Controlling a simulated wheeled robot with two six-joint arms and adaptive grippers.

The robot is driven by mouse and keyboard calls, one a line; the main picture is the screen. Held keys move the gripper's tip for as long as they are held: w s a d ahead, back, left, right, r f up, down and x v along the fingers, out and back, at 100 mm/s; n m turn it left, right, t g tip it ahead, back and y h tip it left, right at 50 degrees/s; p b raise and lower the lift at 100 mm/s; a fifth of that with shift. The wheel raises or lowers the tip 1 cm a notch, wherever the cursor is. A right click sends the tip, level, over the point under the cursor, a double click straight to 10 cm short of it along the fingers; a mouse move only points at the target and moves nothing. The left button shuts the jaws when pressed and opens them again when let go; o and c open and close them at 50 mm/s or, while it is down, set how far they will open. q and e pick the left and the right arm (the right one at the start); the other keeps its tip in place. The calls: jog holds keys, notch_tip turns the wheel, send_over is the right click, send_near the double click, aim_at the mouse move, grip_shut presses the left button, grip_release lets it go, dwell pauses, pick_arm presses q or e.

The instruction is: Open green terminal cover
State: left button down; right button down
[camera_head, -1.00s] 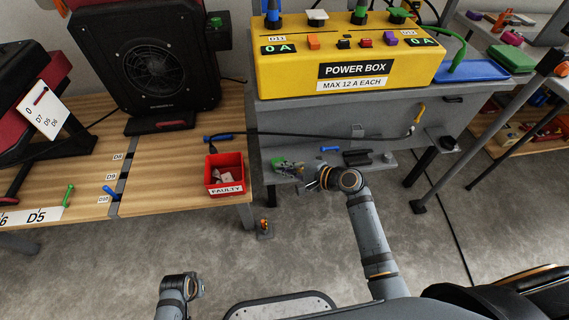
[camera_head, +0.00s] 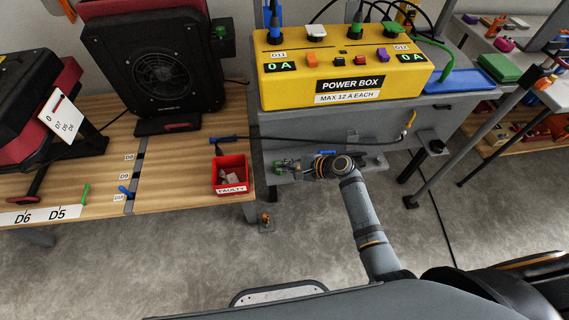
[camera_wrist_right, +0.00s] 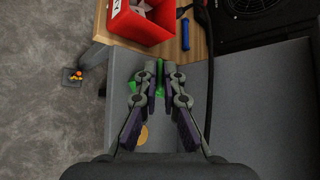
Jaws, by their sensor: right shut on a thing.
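The green terminal cover (camera_head: 281,164) is a small green part at the left end of the low grey shelf under the power box. My right gripper (camera_head: 289,167) reaches it from the right. In the right wrist view, the fingers (camera_wrist_right: 157,80) are closed together on the green part (camera_wrist_right: 133,87), which shows between and beside the fingertips. The fingers hide much of it, so I cannot tell how far it is open. My left gripper is out of view.
The yellow power box (camera_head: 345,75) stands on the grey bench above. A red FAULTY bin (camera_head: 231,187) sits on the wooden table to the left. A black cable (camera_head: 300,137) runs across the bench front. A round yellowish disc (camera_wrist_right: 143,135) lies below the fingers.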

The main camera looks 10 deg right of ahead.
dwell(0.6)
jog(key=c, duration=1.5)
grip_release()
jog(key=v, duration=1.2)
